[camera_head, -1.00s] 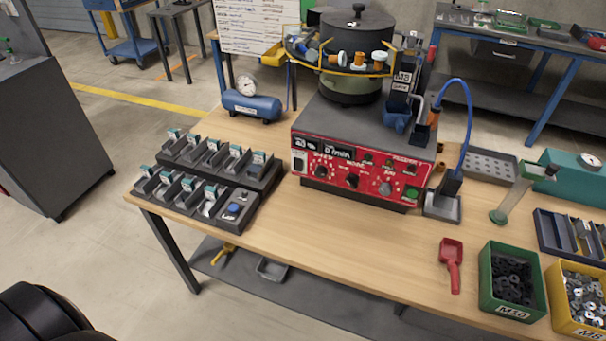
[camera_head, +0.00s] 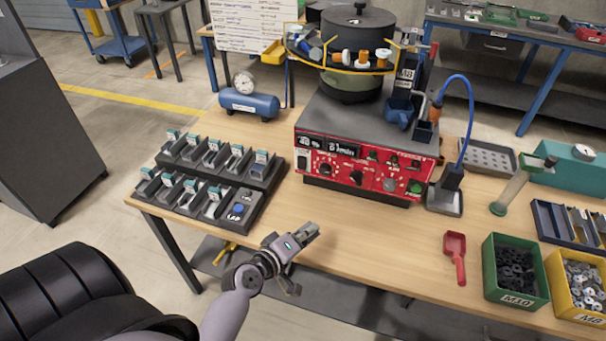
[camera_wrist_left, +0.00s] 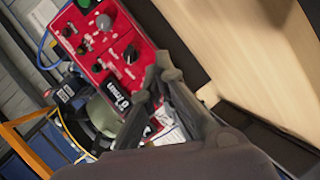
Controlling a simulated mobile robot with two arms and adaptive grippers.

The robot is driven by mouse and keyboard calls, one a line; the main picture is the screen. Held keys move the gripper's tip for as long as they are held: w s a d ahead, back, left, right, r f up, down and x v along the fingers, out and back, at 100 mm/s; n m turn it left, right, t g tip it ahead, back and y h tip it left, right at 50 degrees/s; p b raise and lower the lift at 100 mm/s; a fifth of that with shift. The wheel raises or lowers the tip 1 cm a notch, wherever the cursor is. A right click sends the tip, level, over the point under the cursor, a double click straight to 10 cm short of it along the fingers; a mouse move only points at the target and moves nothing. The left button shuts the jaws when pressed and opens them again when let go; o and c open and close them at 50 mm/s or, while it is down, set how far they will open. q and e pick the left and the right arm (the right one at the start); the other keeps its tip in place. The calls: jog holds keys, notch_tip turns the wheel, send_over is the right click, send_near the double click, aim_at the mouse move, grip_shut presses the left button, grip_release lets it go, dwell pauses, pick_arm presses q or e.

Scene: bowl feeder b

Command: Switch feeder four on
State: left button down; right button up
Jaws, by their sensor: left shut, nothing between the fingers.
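The bowl feeder has a dark round bowl (camera_head: 358,45) on a grey base. Its red control panel (camera_head: 338,176) faces the table front, with displays, black knobs and small buttons. A white-framed dark switch (camera_head: 302,161) sits at the panel's left end. My left gripper (camera_head: 312,230) is shut and empty, above the table in front of the panel and apart from it. In the left wrist view, my shut left fingers (camera_wrist_left: 166,74) overlap part of the red panel (camera_wrist_left: 93,42), which appears turned on its side. My right gripper is not in view.
Two black racks (camera_head: 205,200) with tagged slots stand left of the feeder, below a blue air tank (camera_head: 250,104). A red scoop (camera_head: 455,257), green bin (camera_head: 514,272) and yellow bin (camera_head: 577,285) are at right. Bare tabletop (camera_head: 385,245) lies before the panel.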

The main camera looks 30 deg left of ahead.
pick_arm(q)
jog(key=a+r+n+t+y, duration=0.1)
jog(key=a+r+n+y, duration=0.1)
jog(key=a+n+y, duration=0.3)
jog(key=w+a+n, duration=0.1)
jog(key=a+n, duration=0.2)
jog(key=a, duration=0.1)
jog(key=shift+a+n+t+y, duration=0.3)
jog(key=shift+t, duration=0.1)
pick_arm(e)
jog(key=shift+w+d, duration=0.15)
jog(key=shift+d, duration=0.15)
pick_arm(q)
send_near(301, 169)
jog(key=x, duration=0.7)
jog(key=shift+f+b, duration=0.1)
jog(key=shift+b, duration=0.2)
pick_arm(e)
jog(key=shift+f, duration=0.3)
